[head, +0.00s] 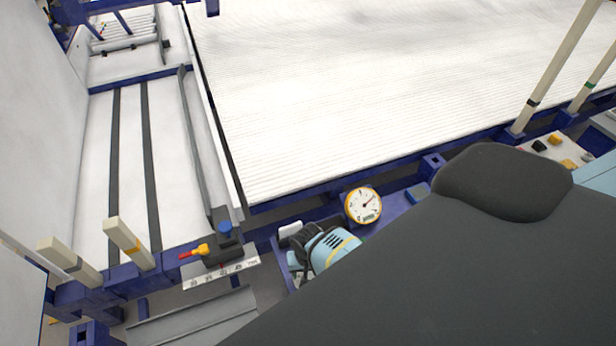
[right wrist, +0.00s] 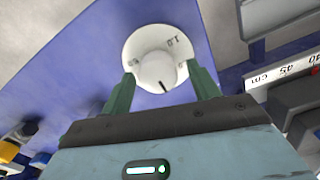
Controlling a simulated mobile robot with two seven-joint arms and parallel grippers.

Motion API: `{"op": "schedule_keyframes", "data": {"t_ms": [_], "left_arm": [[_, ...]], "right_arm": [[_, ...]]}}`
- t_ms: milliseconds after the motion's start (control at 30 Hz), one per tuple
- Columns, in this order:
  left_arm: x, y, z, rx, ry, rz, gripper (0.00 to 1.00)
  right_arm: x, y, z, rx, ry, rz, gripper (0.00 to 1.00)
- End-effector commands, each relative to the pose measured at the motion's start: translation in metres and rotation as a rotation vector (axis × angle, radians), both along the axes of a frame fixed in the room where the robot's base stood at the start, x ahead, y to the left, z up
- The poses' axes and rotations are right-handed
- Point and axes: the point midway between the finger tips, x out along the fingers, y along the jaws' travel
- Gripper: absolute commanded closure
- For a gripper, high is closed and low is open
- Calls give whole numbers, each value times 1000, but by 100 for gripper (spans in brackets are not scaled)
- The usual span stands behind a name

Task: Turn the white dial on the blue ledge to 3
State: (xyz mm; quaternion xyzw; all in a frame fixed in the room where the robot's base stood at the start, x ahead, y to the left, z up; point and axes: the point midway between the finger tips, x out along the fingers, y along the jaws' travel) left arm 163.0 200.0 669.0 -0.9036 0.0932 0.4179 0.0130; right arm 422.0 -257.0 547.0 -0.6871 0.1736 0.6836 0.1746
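The white dial (right wrist: 155,58) is on the blue ledge (right wrist: 85,62) in the right wrist view. It is a round plate with a raised knob and a short black pointer line facing down the picture. One marking at its upper right looks like 1.0; another at the left is too small to read, and I see no 3. My right gripper (right wrist: 162,74) has its green fingers apart, one on each side of the knob, with a gap visible; contact is not clear. In the head view my dark arm covers part of the area. My left gripper is not in view.
A button panel (head: 545,150) is at the right. A wide white bed (head: 380,90) fills the back.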

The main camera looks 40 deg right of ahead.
Motion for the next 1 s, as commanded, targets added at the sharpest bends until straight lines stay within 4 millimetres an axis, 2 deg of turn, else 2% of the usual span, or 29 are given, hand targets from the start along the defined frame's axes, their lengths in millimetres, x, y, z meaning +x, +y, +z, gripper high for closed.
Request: {"op": "schedule_keyframes", "data": {"t_ms": [267,367,700,800,1000], "left_arm": [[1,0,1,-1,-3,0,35],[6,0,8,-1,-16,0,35],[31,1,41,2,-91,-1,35],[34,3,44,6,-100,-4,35],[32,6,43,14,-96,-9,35]], "right_arm": [[-2,0,1,0,4,0,40],[0,0,10,0,1,0,40],[3,0,65,-1,-8,0,40],[1,0,74,0,-4,0,40],[-1,0,78,-1,0,0,40]]}}
